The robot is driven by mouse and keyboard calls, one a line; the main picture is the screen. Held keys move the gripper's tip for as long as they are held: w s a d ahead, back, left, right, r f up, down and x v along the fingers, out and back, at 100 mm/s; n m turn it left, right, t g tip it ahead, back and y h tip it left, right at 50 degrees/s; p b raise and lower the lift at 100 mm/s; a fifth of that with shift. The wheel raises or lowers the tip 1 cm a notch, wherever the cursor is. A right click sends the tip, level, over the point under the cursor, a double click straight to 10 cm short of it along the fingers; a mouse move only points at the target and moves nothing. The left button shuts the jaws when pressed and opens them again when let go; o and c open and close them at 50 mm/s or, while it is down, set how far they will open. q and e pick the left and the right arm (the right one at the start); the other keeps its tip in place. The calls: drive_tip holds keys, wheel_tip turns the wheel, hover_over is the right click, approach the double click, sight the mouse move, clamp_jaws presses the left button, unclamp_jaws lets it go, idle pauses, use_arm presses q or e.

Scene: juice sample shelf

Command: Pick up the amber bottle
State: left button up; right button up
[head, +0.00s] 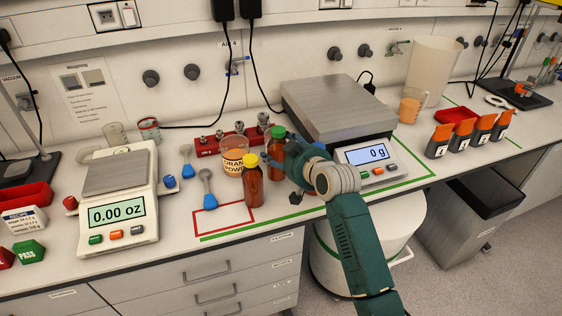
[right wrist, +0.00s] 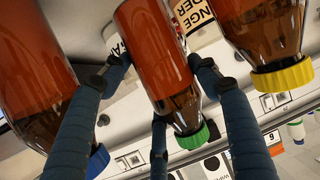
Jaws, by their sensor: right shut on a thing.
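An amber bottle with a green cap (head: 277,168) stands behind and right of an amber bottle with a yellow cap (head: 252,190) in the head view. My right gripper (head: 294,158) is shut on the green-capped bottle from the right and hides part of it. In the right wrist view, the fingers (right wrist: 162,78) lie on both sides of the green-capped bottle (right wrist: 155,55), which appears cap down. The yellow-capped bottle (right wrist: 260,30) is to its right there, and a blue-capped bottle (right wrist: 38,75) is to its left. My left gripper is not in view.
An orange powder beaker (head: 232,163) and a red weight rack (head: 207,147) are close behind the bottles. A large scale (head: 340,105) stands behind my right arm; a small scale (head: 118,200) is at left. A red-taped rectangle (head: 222,220) on the bench is clear.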

wheel_tip(320, 180, up, 16)
drive_tip(key=shift+r+b, duration=0.15)
drive_tip(key=shift+b, duration=0.75)
